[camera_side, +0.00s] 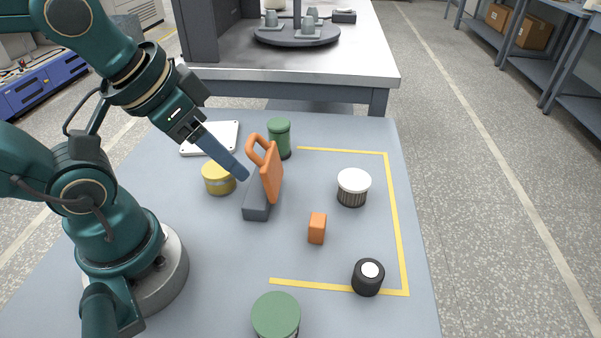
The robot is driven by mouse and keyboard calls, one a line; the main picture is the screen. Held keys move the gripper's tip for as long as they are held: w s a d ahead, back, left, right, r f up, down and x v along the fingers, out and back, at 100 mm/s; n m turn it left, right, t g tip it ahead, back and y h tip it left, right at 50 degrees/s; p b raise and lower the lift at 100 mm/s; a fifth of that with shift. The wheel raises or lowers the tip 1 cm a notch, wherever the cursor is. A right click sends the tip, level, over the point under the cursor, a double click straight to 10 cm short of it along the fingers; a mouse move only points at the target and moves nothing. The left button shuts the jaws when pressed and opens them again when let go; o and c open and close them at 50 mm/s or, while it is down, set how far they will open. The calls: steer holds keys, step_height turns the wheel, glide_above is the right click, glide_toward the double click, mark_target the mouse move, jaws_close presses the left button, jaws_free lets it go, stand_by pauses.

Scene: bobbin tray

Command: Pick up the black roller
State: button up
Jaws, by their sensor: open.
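The black roller (368,288) is a short dark cylinder with a white disc on its top.
The orange handled piece (272,178) stands by a dark grey block (257,205). A small orange block (317,228) and a white-capped jar (353,188) are near the roller. A yellow tin (218,178), green jar (279,138), white plate (222,139) and green-lidded container (276,316) stand around.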

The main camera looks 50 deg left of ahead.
steer(key=o, duration=0.4)
steer(key=n+g+h, duration=0.6)
steer(key=g, duration=0.2)
glide_toward(374, 289)
steer(key=s+a+r, duration=0.3)
steer(key=s+a, duration=0.1)
steer(key=a, duration=0.1)
steer(key=w+d+f+n+g+h, duration=0.1)
steer(key=d+f+n+h, duration=0.1)
steer(key=f, duration=0.1)
steer(key=w+d+f+n+g+h, duration=0.1)
steer(key=d+f+n, duration=0.1)
steer(key=w+d+f+n+g+h, duration=0.1)
steer(key=d+f+n+h, duration=0.1)
steer(key=f, duration=0.1)
steer(key=shift+w+f+g+h, duration=0.3)
steer(key=shift+f, duration=0.1)
steer(key=shift+w+d+f+n, duration=0.15)
steer(key=shift+f+n, duration=0.15)
steer(key=shift+f, duration=0.15)
steer(key=shift+d+f+h, duration=0.1)
steer(key=shift+d+h, duration=0.1)
steer(key=shift+h, duration=0.1)
steer(key=shift+x, duration=2.4)
